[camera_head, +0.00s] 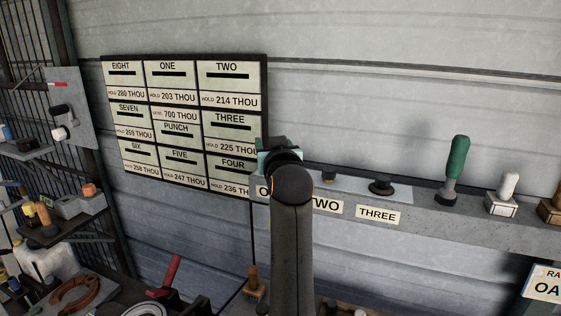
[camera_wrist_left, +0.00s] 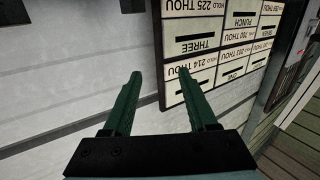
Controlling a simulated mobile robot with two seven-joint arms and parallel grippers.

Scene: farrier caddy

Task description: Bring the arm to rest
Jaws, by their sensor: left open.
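My left arm (camera_head: 292,235) rises from the bottom centre of the head view, in front of the shelf. My left gripper (camera_head: 279,148) is at its top, beside the lower right corner of the label board (camera_head: 264,120); its fingers are mostly hidden behind the wrist there. In the left wrist view the left gripper (camera_wrist_left: 160,76) is open, with two green fingers spread apart and nothing between them. The board (camera_wrist_left: 222,58) appears upside down beyond the fingers, apart from them as far as I can tell. My right gripper is in neither view.
A shelf (camera_head: 440,228) with label plates runs to the right, carrying a green-handled tool (camera_head: 456,165), a white-handled stamp (camera_head: 508,188) and dark knobs (camera_head: 381,186). Tools, including a red handle (camera_head: 172,270), crowd the lower left. The corrugated wall (camera_head: 400,80) above the shelf is clear.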

